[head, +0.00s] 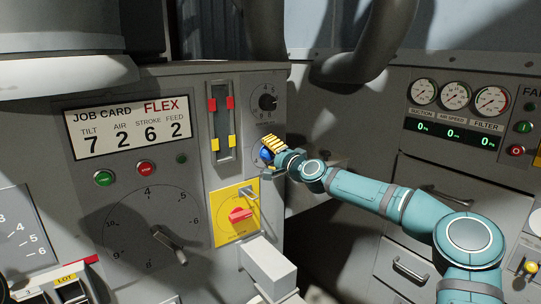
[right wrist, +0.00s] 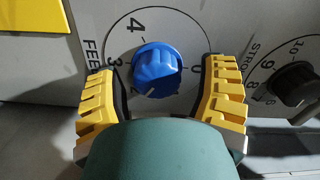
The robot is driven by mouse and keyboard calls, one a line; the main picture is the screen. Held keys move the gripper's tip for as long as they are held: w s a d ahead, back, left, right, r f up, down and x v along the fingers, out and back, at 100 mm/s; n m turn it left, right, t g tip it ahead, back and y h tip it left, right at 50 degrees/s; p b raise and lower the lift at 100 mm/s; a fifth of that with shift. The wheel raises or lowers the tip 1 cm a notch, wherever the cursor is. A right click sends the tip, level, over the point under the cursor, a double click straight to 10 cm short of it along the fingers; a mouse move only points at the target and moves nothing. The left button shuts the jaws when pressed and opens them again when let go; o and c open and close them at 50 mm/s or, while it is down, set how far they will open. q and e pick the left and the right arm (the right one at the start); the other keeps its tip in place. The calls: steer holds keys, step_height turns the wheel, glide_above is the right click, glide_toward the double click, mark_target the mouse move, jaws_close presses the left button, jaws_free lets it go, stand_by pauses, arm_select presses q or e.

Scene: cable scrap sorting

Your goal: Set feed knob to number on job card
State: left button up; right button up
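The job card (head: 128,122) reads FLEX, with tilt 7, air 2, stroke 6 and feed 2. The blue feed knob (right wrist: 157,70) sits on a pale dial marked FEED in the right wrist view, and part of it shows in the head view (head: 265,155). Its white pointer line is angled down and to the left, toward the mark that looks like 2, partly hidden by my gripper. My right gripper (right wrist: 162,92) has its yellow fingers on either side of the knob, with gaps between, open and empty. My left gripper is not in view.
The black stroke knob (right wrist: 293,82) is right of the feed dial in the wrist view; another black knob (head: 267,102) is above my gripper in the head view. A red switch on a yellow plate (head: 222,222) and a grey box (head: 268,266) are below.

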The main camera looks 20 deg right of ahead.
steer(key=shift+s+f, duration=0.1)
steer(key=v, duration=1.2)
steer(key=shift+a, duration=0.1)
stand_by(0.4)
steer(key=s+a+f+n+g+y, duration=0.1)
steer(key=s+a+f+n+g, duration=0.15)
steer(key=a+f, duration=0.55)
steer(key=s+a+f+n+g, duration=0.1)
steer(key=s+a+f+g, duration=0.3)
steer(key=f, duration=0.7)
steer(key=s+a+f+n+g+y, duration=0.1)
steer(key=s+a+f+n+g, duration=0.15)
steer(key=a+f, duration=0.6)
steer(key=s+d+f+n+g+h, duration=0.1)
steer(key=s+f+g+h, duration=0.1)
steer(key=s+f, duration=0.7)
steer(key=s+d+f+n+g+h, duration=0.2)
steer(key=s+f+g, duration=0.2)
steer(key=s+f, duration=0.5)
steer(key=s, duration=0.5)
steer(key=shift+s+f, duration=0.3)
